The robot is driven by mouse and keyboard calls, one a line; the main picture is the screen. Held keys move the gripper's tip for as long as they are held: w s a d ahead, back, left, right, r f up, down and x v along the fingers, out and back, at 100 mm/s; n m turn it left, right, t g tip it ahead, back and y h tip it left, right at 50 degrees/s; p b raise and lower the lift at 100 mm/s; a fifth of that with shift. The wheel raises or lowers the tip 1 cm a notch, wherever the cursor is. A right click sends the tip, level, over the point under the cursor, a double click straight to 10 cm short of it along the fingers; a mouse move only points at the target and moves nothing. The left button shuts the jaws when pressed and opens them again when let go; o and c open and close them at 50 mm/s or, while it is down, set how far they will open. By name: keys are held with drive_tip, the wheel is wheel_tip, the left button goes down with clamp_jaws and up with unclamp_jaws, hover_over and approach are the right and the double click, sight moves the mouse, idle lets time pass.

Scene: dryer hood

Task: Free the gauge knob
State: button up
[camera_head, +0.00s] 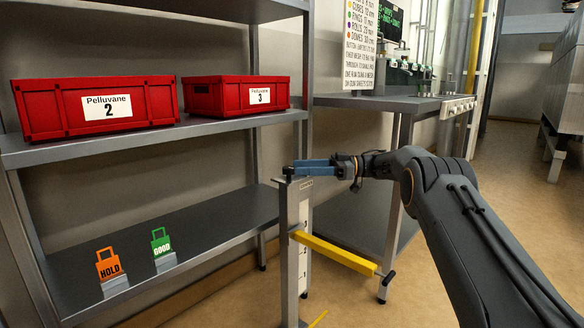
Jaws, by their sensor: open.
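A grey gauge post (291,240) with a pale marked face stands on the floor in front of the shelves. A yellow bar (335,254) slants out from it to the lower right, with a small dark knob-like end piece (388,277). Another small dark piece (287,170) sits at the post's top; I cannot tell which of the two is the gauge knob. My gripper (300,167), with blue fingers, reaches in from the right at the post's top. It is open; its fingertips are close to the top piece. I cannot tell if they touch it.
Red crates marked 2 (52,121) and 3 (231,93) stand on the upper shelf. An orange HOLD tag (108,264) and a green GOOD tag (161,242) stand on the lower shelf. A grey bench (375,103) is behind my arm.

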drive_tip(key=shift+w+d, duration=0.2)
drive_tip(key=shift+d, duration=1.2)
